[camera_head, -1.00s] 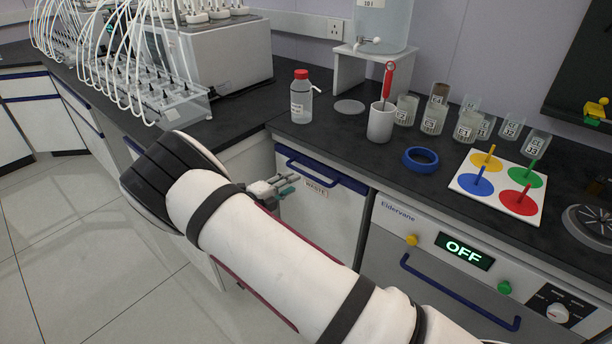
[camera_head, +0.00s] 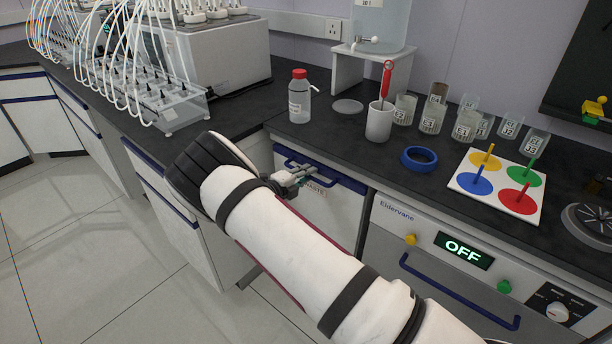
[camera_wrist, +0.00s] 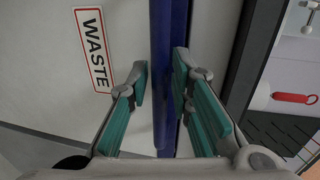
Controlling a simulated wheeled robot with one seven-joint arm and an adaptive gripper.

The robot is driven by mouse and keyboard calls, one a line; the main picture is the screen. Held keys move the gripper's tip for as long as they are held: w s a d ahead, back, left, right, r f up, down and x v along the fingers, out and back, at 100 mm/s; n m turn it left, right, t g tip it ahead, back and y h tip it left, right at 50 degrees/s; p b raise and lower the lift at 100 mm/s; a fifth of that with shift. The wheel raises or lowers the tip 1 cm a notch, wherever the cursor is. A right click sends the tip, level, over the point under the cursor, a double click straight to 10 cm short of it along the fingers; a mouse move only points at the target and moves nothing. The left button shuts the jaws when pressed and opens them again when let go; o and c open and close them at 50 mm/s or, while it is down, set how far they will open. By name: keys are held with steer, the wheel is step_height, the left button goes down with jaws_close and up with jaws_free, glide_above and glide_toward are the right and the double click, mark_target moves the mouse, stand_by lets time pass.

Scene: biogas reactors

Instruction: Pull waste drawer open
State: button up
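The waste drawer (camera_head: 332,208) is a white front under the dark worktop, with a blue top strip and a label reading WASTE, partly covered by my gripper in the head view. It looks flush with the cabinet. Its blue bar handle (camera_head: 346,182) runs along the top. My gripper (camera_head: 303,178) is at the handle's left half. In the wrist view the handle (camera_wrist: 162,120) runs between the two teal-padded fingers of my gripper (camera_wrist: 161,78). The fingers are apart, one on each side of the bar, with a gap showing on the left. The WASTE label (camera_wrist: 94,50) is left of them.
An appliance (camera_head: 455,250) reading OFF, with its own blue handle, is right of the drawer. On the worktop above stand a red-capped bottle (camera_head: 299,100), a mug (camera_head: 379,122) with a red-handled tool, a blue ring (camera_head: 419,160) and several labelled beakers. Open floor lies at left.

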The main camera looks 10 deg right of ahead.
jaws_close()
steer(key=shift+a, duration=0.1)
steer(key=f+b+v, duration=0.1)
steer(key=f+v, duration=0.2)
steer(key=v, duration=1.3)
steer(key=s+a+f+b+v, duration=0.1)
steer(key=f+v, duration=0.2)
steer(key=v, duration=1.4)
steer(key=shift+s+a+f, duration=0.15)
steer(key=shift+f, duration=0.1)
steer(key=o, duration=0.5)
jaws_free()
steer(key=shift+o, duration=0.2)
